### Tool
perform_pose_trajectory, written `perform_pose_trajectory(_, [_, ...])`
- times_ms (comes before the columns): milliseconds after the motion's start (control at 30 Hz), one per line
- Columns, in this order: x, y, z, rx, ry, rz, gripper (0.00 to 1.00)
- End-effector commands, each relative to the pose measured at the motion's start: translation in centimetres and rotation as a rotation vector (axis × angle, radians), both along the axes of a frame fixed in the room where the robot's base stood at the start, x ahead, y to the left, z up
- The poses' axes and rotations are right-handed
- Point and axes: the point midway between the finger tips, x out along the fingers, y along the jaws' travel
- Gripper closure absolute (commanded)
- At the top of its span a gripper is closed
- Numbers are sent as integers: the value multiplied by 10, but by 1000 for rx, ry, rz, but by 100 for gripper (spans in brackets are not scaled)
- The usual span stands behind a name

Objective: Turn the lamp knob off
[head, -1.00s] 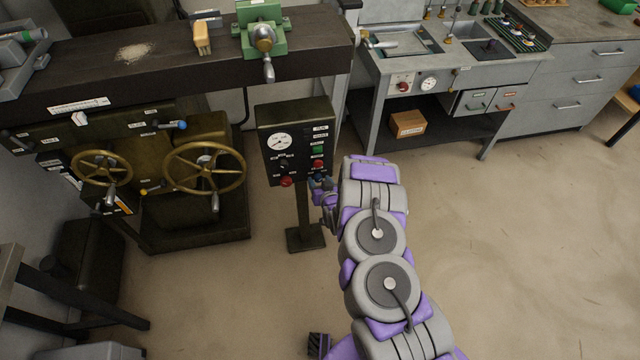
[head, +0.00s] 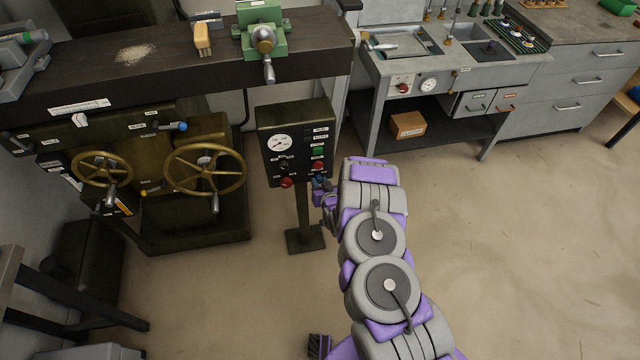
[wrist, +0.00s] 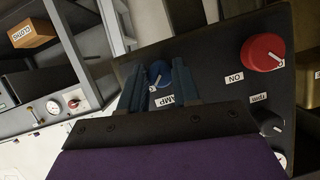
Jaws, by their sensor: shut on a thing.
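The lamp knob is a blue round knob (wrist: 158,72) on the dark control panel, above a label partly reading "AMP" in the wrist view. My gripper (wrist: 160,66) has one finger on each side of this knob and is shut on it. The fingers hide parts of the knob's sides, and its exact turn is hard to read. In the head view my gripper (head: 324,190) is at the lower right corner of the control panel (head: 271,165), which stands on a post. My arm covers part of that corner.
A large red knob (wrist: 263,52) sits on the same panel near an "ON" label. In the head view, a red knob (head: 286,183) is at the panel's lower left. Brass handwheels (head: 204,170) stand to the left. The floor to the right is clear.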

Motion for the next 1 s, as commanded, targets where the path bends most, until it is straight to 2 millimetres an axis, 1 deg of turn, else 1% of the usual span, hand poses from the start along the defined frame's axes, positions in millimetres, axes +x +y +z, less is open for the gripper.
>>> perform_pose_trajectory(167, [-1, 1, 1, -37, -9, 2, 99])
perform_pose_trajectory(367, [-1, 3, 3, -144, -39, 5, 99])
perform_pose_trajectory(500, [-1, 6, 5, -256, -74, 6, 99])
perform_pose_trajectory(1000, [-2, 10, 1, -712, -207, 7, 99])
